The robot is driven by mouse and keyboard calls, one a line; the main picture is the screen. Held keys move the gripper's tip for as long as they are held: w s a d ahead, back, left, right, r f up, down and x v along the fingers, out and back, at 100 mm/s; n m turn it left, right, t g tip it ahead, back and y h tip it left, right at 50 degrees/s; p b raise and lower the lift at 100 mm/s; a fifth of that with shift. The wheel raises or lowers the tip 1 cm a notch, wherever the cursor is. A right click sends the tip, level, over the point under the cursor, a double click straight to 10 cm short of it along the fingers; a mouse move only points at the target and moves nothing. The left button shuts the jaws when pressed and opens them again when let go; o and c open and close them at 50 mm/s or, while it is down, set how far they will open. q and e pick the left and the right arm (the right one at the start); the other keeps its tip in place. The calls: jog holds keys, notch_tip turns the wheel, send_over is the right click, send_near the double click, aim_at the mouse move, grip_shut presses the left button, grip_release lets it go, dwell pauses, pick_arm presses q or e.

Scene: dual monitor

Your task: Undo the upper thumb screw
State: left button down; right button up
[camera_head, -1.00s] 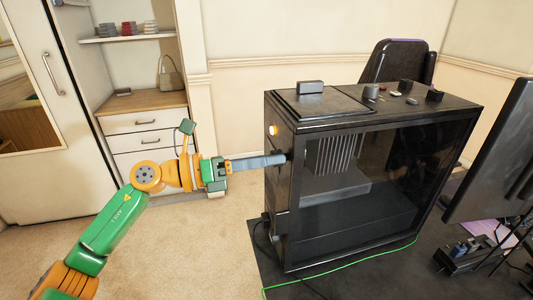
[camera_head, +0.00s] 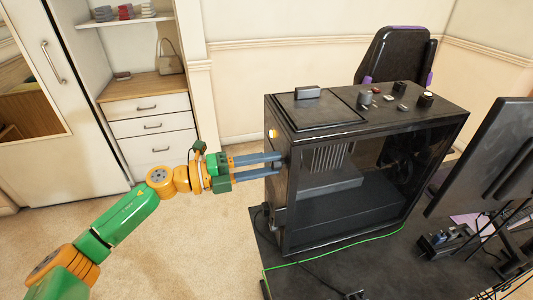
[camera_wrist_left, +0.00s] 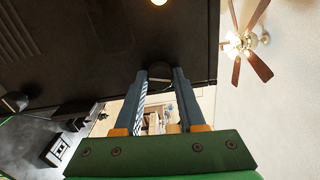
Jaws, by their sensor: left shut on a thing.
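The upper thumb screw shows in the left wrist view as a dark round knob (camera_wrist_left: 160,70) between the fingertips. In the head view the fingertips mostly hide it. It sits on the narrow end face of the black computer case (camera_head: 350,213). My left gripper (camera_head: 278,162) reaches the case from the left, its two fingers one above the other, shut on the knob. A second dark knob (camera_head: 279,214) stands lower on the same face, apart from the gripper. My right gripper is not in view.
A small glowing round light (camera_head: 272,134) is near the case's upper edge, close above the fingers. A monitor (camera_head: 488,160) stands at the right on the dark desk (camera_head: 325,268). A green cable (camera_head: 345,250) runs along the case's foot. Open floor lies to the left.

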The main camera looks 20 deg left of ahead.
pick_arm(q)
jog(key=shift+n+p, duration=3.2)
jog(key=shift+n, duration=1.3)
jog(key=c, duration=0.5)
grip_release()
jog(key=b+v, duration=0.3)
jog(key=v, duration=0.4)
